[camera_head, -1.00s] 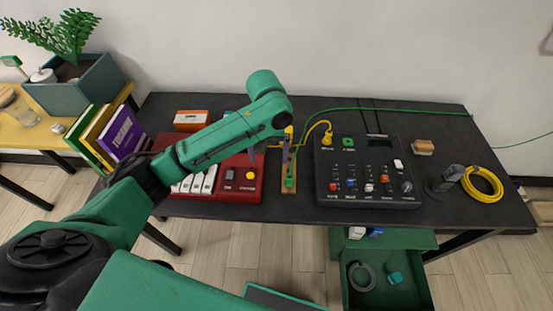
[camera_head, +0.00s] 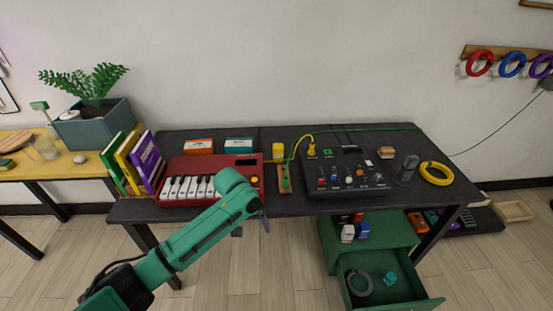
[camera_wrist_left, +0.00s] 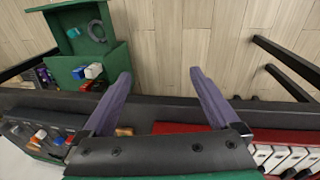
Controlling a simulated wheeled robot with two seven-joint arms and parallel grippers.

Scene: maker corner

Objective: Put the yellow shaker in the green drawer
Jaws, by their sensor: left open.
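The yellow shaker (camera_head: 278,152) stands upright on the dark table, between the red keyboard and the black mixer, at the far end of a small wooden board. The green drawer (camera_head: 420,300) below the table is pulled open; a grey coil (camera_head: 360,281) and a small teal object (camera_head: 389,279) lie in it. The drawer also shows in the left wrist view (camera_wrist_left: 68,45). My left gripper (camera_head: 265,217) is near the table's front edge, in front of the keyboard and apart from the shaker. Its purple fingers (camera_wrist_left: 160,85) are spread and empty. My right gripper is out of view.
The red keyboard (camera_head: 252,182) and black mixer (camera_head: 350,188) flank the wooden board (camera_head: 284,181). A green cable (camera_head: 380,130) runs along the table's back. Small boxes (camera_head: 348,232) stand on the green cabinet above the drawer. A yellow coil (camera_head: 436,173) lies at the right.

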